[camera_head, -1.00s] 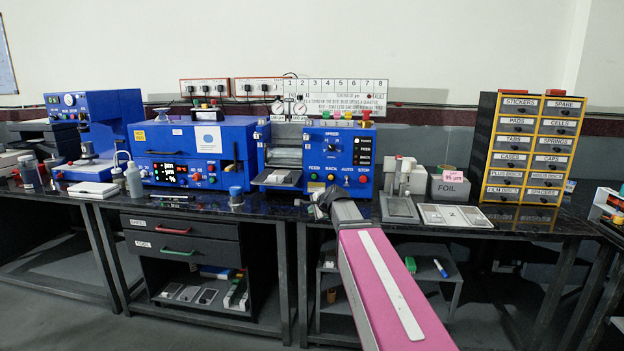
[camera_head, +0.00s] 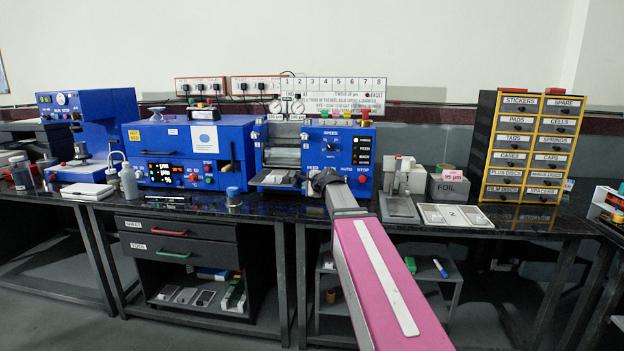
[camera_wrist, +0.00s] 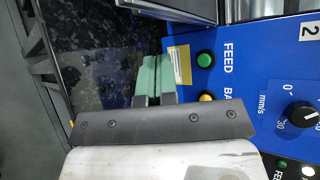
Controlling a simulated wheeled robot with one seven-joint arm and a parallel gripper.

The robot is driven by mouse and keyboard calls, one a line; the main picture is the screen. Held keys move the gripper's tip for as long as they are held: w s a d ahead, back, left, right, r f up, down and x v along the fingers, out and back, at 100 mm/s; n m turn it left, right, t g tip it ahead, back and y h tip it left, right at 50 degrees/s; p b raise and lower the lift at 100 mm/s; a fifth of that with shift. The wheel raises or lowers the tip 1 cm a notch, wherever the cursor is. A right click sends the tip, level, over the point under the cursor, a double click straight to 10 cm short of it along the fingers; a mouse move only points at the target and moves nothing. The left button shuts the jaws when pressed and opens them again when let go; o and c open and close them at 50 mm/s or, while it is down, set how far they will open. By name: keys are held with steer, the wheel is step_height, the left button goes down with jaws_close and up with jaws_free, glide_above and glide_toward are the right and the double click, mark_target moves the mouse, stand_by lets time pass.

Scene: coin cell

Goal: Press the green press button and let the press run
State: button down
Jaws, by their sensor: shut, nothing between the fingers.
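The blue machine (camera_head: 340,148) with the speed dial stands on the black bench in the head view. In the wrist view, its blue panel (camera_wrist: 235,85) has a green button (camera_wrist: 205,60) labelled FEED, with a yellow button (camera_wrist: 207,96) beside it. My gripper (camera_head: 326,178) is in front of the panel's lower part and hides some of the buttons. In the wrist view, my gripper (camera_wrist: 152,62) has its two green fingers shut together and empty. The fingertips are beside the green FEED button, apart from it, near a yellow label. Their distance to the panel is hard to tell.
A red button (camera_head: 362,180) is right of my gripper on the same panel. A metal tray (camera_head: 275,179) juts out to its left. A balance-like device (camera_head: 399,206) and the foil box (camera_head: 448,188) stand to the right.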

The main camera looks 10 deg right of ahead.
steer(key=w+d, duration=0.2)
steer(key=w, duration=0.6)
steer(key=shift+w+d, duration=0.15)
steer(key=shift+d, duration=0.2)
steer(key=shift+w, duration=0.1)
stand_by(1.7)
steer(key=shift+w+d, duration=0.1)
steer(key=shift+w, duration=0.2)
